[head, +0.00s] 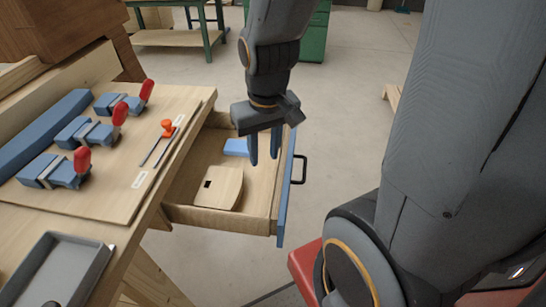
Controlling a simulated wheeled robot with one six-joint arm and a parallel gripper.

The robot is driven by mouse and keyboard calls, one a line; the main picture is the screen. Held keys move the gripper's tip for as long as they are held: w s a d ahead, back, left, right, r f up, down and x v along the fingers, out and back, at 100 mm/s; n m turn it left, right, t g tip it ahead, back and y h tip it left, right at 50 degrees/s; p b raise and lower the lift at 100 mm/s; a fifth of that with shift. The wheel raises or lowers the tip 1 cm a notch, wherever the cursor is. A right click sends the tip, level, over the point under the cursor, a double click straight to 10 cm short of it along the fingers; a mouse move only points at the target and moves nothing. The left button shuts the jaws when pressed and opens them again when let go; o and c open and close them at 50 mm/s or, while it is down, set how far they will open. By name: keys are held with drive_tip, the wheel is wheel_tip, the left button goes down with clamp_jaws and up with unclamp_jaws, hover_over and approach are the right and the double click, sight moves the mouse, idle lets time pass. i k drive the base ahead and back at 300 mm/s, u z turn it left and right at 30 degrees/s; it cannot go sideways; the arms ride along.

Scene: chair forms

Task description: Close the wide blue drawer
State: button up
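The wide blue drawer (285,200) stands pulled out from the workbench, in the middle of the head view. Its front panel is blue with a black handle (300,170), and its box is pale wood. Inside lie a wooden plate (219,187) with a small dark slot and a blue block (236,147). My gripper (264,160) points down over the drawer, on the inner side of the front panel in the picture. Its two fingers are apart with nothing between them. I cannot tell how high the fingertips are above the drawer floor.
The workbench top (120,200) at left carries several blue clamps with red handles, an orange-handled tool (167,129) and a grey tray (58,272). Bare floor (345,120) lies right of the drawer. A green cabinet (316,35) stands behind.

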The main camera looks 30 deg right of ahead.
sight(262, 210)
drive_tip(key=k, duration=0.95)
drive_tip(key=z, duration=0.95)
drive_tip(key=i, duration=1)
drive_tip(key=u, duration=1.8)
drive_tip(key=k, duration=0.5)
drive_tip(key=z, duration=0.8)
drive_tip(key=i, duration=0.4)
drive_tip(key=u, duration=0.05)
